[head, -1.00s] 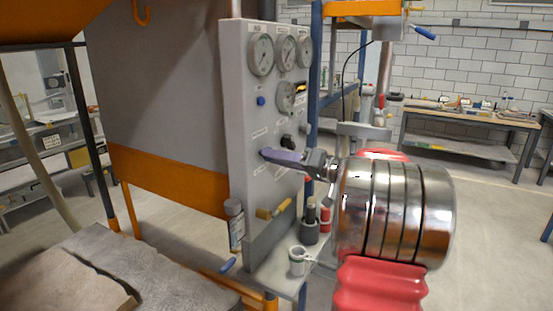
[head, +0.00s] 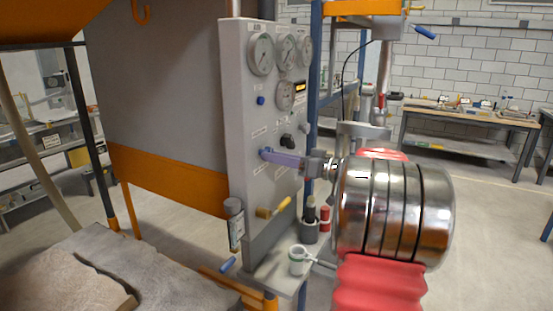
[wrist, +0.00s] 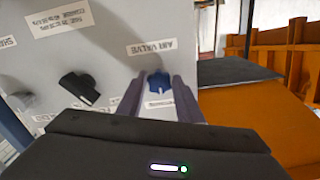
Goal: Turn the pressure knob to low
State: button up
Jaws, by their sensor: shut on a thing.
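The grey control panel (head: 240,130) stands upright in the middle of the head view. My gripper (head: 266,154) reaches its face from the right, at mid-height. In the wrist view my gripper's two fingers (wrist: 158,92) are shut on a blue knob (wrist: 158,80), one finger on each side. A label reading "AIR VALVE" (wrist: 151,47) is just above this knob. The fingers hide the blue knob in the head view. A black knob (wrist: 78,89) sits apart to the left in the wrist view, and shows in the head view (head: 287,141); I cannot read which control it is.
Several round gauges (head: 262,54) are on the panel's upper part. A white cup (head: 297,260) and dark containers stand on a small shelf at the panel's foot. Stone slabs (head: 150,275) lie at lower left.

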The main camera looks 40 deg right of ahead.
jog(key=shift+f, duration=0.2)
jog(key=o, duration=1)
jog(key=shift+r, duration=0.15)
jog(key=v, duration=1.3)
jog(key=shift+s, duration=0.4)
jog(key=shift+d+m, duration=0.1)
jog(key=shift+m, duration=0.2)
